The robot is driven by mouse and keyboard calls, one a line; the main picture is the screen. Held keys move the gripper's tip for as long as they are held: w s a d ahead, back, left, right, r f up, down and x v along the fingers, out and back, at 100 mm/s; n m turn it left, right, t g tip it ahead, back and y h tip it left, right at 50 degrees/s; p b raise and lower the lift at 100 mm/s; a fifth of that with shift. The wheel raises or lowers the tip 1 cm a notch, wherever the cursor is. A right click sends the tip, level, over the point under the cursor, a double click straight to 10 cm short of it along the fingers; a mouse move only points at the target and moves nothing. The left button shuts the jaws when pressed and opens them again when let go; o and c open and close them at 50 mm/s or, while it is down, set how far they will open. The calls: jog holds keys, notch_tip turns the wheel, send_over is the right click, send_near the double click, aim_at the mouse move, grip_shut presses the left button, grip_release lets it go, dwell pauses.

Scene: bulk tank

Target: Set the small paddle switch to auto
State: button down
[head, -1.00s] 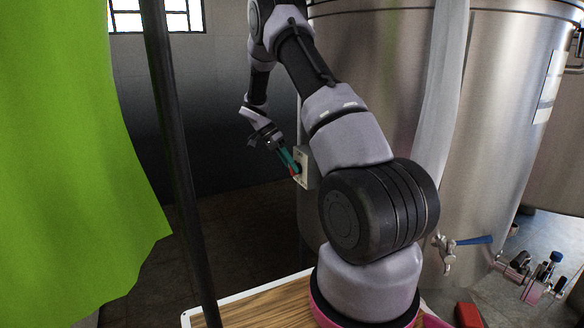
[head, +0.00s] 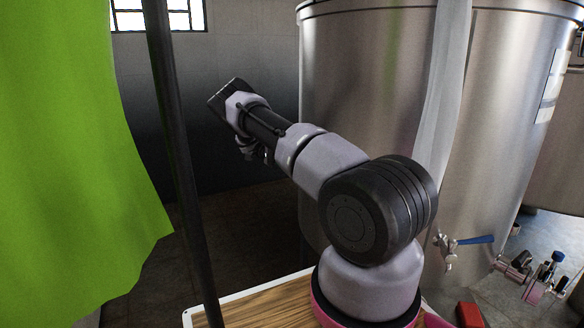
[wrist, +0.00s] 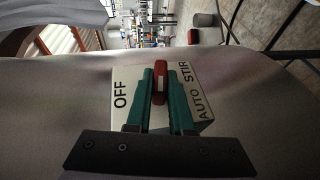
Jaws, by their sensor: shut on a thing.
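In the wrist view, a pale switch plate (wrist: 122,76) carries the words OFF on the left, STIR at upper right and AUTO at lower right. A small red paddle (wrist: 161,70) with a white mark stands at its middle. My gripper (wrist: 163,88) has its two green fingers shut on the paddle, one on each side. The paddle lies upright in this view, between OFF and the STIR and AUTO words; which setting it selects I cannot tell. In the head view, my arm hides the switch and the fingers.
A large steel tank (head: 375,90) fills the area behind my arm. A blue-handled valve (head: 474,240) juts from its lower front. A dark pole (head: 175,130) and a green curtain (head: 70,150) stand at the left. A grey hanging strip (head: 442,90) drapes down the tank.

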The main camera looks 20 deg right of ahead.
jog(key=shift+f+g, duration=0.1)
jog(key=shift+g, duration=0.6)
jog(key=c, duration=0.8)
grip_release()
jog(key=shift+h, duration=0.3)
jog(key=shift+w, duration=0.1)
